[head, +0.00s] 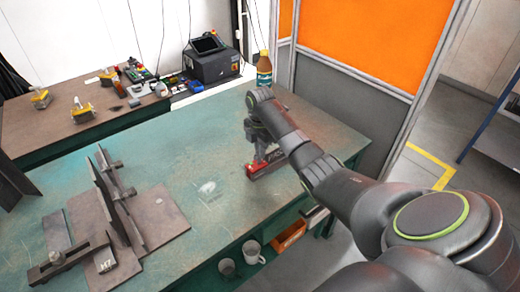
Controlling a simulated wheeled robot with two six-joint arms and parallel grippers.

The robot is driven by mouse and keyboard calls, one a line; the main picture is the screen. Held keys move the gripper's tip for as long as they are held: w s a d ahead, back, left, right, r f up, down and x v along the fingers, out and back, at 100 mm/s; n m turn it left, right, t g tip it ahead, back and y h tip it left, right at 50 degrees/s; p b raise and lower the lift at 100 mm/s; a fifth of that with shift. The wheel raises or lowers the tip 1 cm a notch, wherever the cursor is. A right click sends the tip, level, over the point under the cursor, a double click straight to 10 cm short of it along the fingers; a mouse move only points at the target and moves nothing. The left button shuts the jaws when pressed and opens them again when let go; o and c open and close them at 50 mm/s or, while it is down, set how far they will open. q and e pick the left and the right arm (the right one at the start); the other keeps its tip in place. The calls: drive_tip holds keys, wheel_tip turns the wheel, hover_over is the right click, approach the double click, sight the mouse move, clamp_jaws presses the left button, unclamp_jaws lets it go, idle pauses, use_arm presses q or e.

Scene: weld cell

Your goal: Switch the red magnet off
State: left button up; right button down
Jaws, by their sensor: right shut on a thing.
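The red magnet (254,170) lies on the green table (200,150) near its right end. My right arm reaches in from the right, and my right gripper (260,160) is down at the magnet, shut on part of it. The fingers and the arm hide much of the magnet's top, and I cannot make out the position of its switch. My left gripper is not in this view.
Steel plates with a bracket and clamp (115,205) stand on the table's left part. A brown bottle (264,70) stands behind my arm. Mugs (251,251) sit on a shelf below. The table's middle is clear.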

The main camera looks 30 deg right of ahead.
drive_tip(key=shift+r, duration=0.1)
drive_tip(key=shift+r+m+p, duration=0.15)
drive_tip(key=shift+m+p, duration=0.45)
drive_tip(key=shift+p, duration=0.4)
drive_tip(key=m+p, duration=0.4)
drive_tip(key=shift+s, duration=0.1)
drive_tip(key=m+p, duration=0.2)
drive_tip(key=m, duration=0.1)
drive_tip(key=m+p, duration=0.2)
drive_tip(key=m, duration=0.2)
drive_tip(key=shift+a+p, duration=0.1)
drive_tip(key=shift+p, duration=0.3)
drive_tip(key=shift+a+m+p, duration=0.1)
drive_tip(key=shift+m+p, duration=0.8)
drive_tip(key=shift+m, duration=1.9)
drive_tip(key=c, duration=1.5)
unclamp_jaws()
drive_tip(key=shift+s+f, duration=0.1)
drive_tip(key=shift+f, duration=0.1)
